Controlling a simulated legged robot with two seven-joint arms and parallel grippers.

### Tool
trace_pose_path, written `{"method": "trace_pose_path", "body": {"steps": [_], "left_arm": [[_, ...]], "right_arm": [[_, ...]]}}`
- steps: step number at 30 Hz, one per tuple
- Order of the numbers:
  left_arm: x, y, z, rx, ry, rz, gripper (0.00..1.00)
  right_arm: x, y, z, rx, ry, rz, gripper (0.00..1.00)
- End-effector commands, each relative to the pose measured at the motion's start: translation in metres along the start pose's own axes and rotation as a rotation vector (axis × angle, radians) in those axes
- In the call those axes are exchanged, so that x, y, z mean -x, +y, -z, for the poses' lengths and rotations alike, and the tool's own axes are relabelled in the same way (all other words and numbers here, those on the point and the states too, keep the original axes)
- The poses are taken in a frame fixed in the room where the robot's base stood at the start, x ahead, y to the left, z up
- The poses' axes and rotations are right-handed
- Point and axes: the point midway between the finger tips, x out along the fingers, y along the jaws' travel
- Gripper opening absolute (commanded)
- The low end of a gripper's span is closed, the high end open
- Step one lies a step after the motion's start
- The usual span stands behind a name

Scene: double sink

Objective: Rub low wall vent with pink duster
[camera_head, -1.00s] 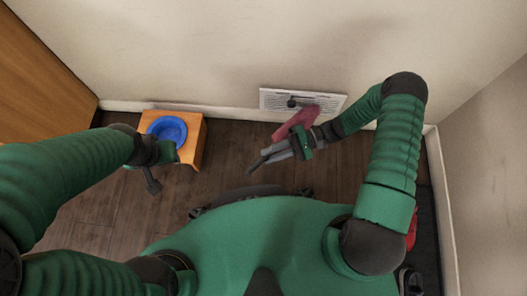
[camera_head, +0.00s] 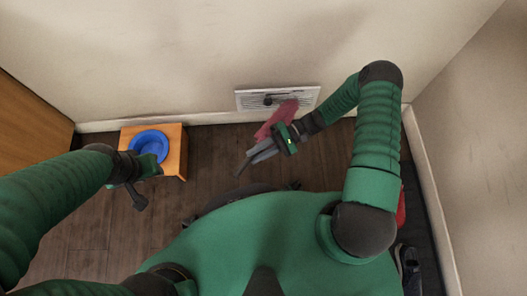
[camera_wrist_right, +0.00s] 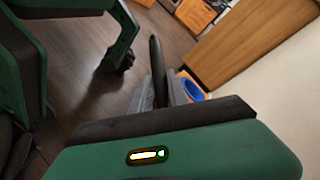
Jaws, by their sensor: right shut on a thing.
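The low wall vent (camera_head: 247,101) is a white slatted panel with a small dark knob, set in the wall just above the floor. The pink duster (camera_head: 277,119) is beside my right gripper (camera_head: 252,162), and its upper end overlaps the vent's lower part in the head view. I cannot tell whether it touches the slats. My right gripper is shut on the duster, whose grip is mostly hidden. In the right wrist view a dark rod (camera_wrist_right: 157,58) stands up at the fingers. My left gripper (camera_head: 138,192) hangs near the stool; its jaws are unclear.
A small wooden stool (camera_head: 173,160) with a blue bowl (camera_head: 149,144) stands by the wall at left. A wooden cabinet (camera_head: 30,120) is at far left. A dark mat with a shoe (camera_head: 408,268) and a red item lies at right.

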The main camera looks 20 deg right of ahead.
Motion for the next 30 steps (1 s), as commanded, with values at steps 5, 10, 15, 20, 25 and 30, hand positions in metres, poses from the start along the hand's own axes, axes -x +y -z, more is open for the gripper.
{"method": "trace_pose_path", "body": {"steps": [5,10,15,20,25,30], "left_arm": [[0.001,0.000,0.000,0.000,0.000,0.000,0.36],[0.005,0.000,0.001,0.000,0.000,0.000,0.36],[0.006,0.000,0.001,0.000,0.000,0.000,0.36],[0.006,0.000,0.002,0.000,0.000,0.000,0.36],[0.008,0.000,0.002,0.000,0.000,0.000,0.36],[0.008,0.000,0.002,0.000,0.000,0.000,0.36]], "right_arm": [[-0.006,-0.004,0.001,0.003,0.000,0.000,0.00],[-0.021,-0.010,0.003,0.004,-0.002,0.000,0.00],[-0.034,-0.015,0.007,0.002,0.000,0.000,0.00],[-0.039,-0.017,0.009,0.003,0.000,0.000,0.00],[-0.055,-0.024,0.012,0.003,-0.001,0.000,0.00],[-0.064,-0.029,0.015,0.003,0.001,0.001,0.00]]}}
